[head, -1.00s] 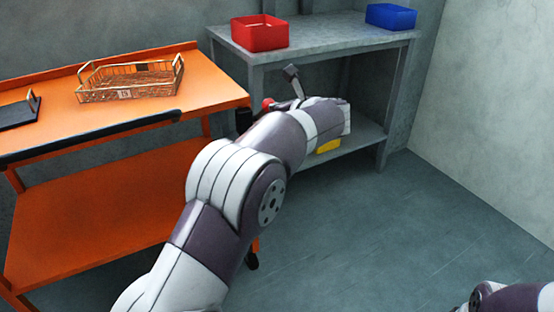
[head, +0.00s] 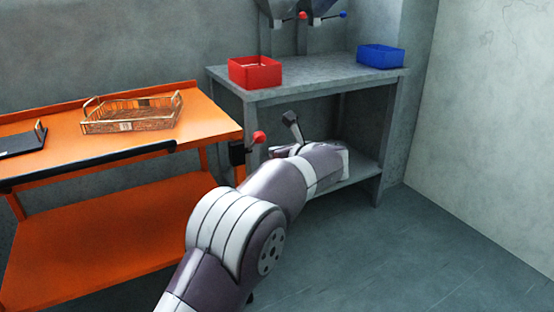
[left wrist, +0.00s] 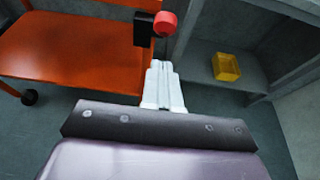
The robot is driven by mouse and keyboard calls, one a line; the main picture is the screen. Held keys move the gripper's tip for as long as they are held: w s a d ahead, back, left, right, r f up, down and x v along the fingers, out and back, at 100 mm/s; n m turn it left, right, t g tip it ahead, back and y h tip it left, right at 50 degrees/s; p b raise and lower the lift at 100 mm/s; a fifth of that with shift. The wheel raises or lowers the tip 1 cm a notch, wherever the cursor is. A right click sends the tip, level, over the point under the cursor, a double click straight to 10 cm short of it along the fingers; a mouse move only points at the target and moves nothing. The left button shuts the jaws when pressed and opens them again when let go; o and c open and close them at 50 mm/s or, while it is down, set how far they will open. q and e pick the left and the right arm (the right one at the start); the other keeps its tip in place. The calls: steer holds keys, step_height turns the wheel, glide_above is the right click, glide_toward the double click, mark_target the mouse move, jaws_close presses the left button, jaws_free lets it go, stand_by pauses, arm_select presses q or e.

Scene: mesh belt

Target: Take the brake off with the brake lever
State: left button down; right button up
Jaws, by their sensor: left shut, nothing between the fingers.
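The brake lever shows as a red knob (head: 259,137) on a short stem from a black housing (head: 237,153) at the right end of the orange cart (head: 90,230). In the left wrist view the red knob (left wrist: 165,22) stands just beyond the fingertips, with the black housing (left wrist: 143,28) to its left. My left gripper (left wrist: 158,68) is shut and empty, pointing toward the knob; a gap seems to lie between them. In the head view my left arm hides most of that gripper. My right gripper is out of view.
A wire basket (head: 88,124) and a dark tray (head: 20,143) stand on the cart. A grey bench (head: 320,82) behind carries a red bin (head: 254,76) and a blue bin (head: 381,58). A yellow bin (left wrist: 226,67) sits on its lower shelf. Floor at right is clear.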

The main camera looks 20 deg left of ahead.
arm_select(q)
steer(key=r+p+v, duration=0.1)
steer(key=v, duration=0.7)
steer(key=shift+a+p, duration=0.2)
steer(key=shift+p, duration=0.15)
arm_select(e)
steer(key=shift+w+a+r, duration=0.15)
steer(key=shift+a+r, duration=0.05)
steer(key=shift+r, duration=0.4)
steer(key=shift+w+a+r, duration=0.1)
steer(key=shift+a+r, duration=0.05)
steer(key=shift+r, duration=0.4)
arm_select(q)
steer(key=shift+w, duration=0.1)
